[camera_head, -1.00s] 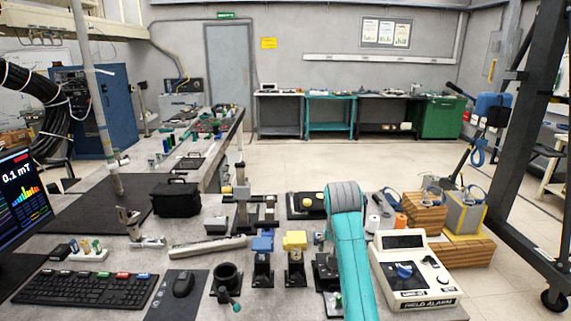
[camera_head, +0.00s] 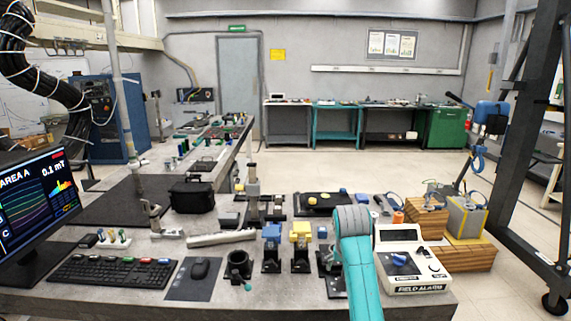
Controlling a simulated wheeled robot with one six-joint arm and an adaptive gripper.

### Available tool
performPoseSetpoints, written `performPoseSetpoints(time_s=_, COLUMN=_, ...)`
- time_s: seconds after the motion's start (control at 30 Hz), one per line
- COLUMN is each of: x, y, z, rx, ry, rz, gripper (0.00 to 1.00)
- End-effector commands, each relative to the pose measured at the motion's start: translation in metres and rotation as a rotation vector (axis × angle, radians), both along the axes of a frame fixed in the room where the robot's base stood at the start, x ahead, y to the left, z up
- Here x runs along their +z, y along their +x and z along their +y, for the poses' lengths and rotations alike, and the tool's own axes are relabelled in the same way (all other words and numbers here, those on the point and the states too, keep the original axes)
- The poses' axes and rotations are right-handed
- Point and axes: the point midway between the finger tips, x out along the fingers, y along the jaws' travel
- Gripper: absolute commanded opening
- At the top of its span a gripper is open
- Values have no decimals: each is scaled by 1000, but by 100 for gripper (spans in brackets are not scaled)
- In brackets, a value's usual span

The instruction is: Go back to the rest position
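My teal arm with its grey joint cover rises from the bottom edge, right of centre, in front of the bench (camera_head: 310,292). My gripper does not show in this view; only the arm link does. The arm stands just left of the white field alarm box (camera_head: 415,284), which has a dark display and a blue knob. The arm hides part of the bench behind it. Left of the arm, a blue-topped block (camera_head: 271,233) and a yellow-topped block (camera_head: 300,232) stand on black mounts.
Wooden blocks (camera_head: 468,256) lie at the right. A dark metal frame (camera_head: 521,150) stands far right. The floor beyond is clear.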

Motion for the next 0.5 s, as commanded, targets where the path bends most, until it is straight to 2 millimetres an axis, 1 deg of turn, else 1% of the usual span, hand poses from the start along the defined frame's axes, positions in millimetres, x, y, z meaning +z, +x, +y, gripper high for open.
performPoseSetpoints(time_s=0.17, x=-24, y=-6, z=-1, rx=12, ry=-3, rz=-16, gripper=88)
performPoseSetpoints(time_s=0.37, x=-60, y=-16, z=-3, rx=31, ry=-8, rz=-47, gripper=88)
performPoseSetpoints(time_s=0.47, x=-83, y=-25, z=-5, rx=45, ry=-10, rz=-67, gripper=88)
performPoseSetpoints(time_s=0.5, x=-95, y=-30, z=-5, rx=52, ry=-12, rz=-77, gripper=88)
